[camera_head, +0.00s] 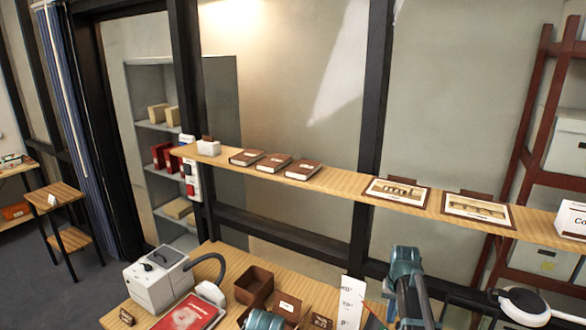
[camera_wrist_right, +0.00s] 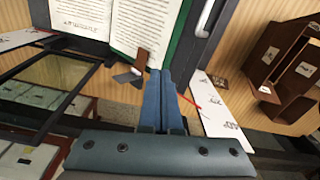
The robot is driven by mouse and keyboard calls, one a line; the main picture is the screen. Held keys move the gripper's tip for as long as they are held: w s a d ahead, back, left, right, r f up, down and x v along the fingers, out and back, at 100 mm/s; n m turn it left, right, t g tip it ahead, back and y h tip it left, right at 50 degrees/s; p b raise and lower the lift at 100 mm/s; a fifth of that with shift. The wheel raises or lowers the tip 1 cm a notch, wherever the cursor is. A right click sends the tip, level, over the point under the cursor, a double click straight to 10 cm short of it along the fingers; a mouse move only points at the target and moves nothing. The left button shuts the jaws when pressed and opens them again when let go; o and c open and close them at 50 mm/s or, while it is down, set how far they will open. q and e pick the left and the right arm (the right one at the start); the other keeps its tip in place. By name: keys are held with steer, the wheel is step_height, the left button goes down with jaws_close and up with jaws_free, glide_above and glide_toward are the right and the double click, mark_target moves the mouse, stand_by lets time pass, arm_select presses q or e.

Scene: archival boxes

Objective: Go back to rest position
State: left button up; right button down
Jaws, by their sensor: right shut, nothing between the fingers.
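My right gripper (camera_wrist_right: 160,74) shows in the right wrist view with its two blue fingers together, shut and empty. The fingertips point at the lower edge of an open book (camera_wrist_right: 140,28) with a green cover; I cannot tell whether they touch anything. In the head view my right arm rises at the bottom right, in front of the wooden worktable. Only a small teal part of my left arm shows at the bottom edge there, and its gripper is out of sight.
The worktable (camera_head: 235,256) carries a grey-white machine (camera_head: 150,290), a red book (camera_head: 188,315) and brown boxes (camera_head: 254,285).

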steer(key=s+a+n, duration=0.4)
steer(key=s+a, duration=1.1)
steer(key=s, duration=0.1)
steer(key=s+a+f+n+h+b, duration=0.1)
steer(key=s+a+f+n+b, duration=0.3)
steer(key=a+f+b, duration=0.6)
steer(key=shift+s+a+f+b, duration=0.2)
steer(key=shift+a+f+b, duration=0.2)
steer(key=shift+f+b, duration=0.25)
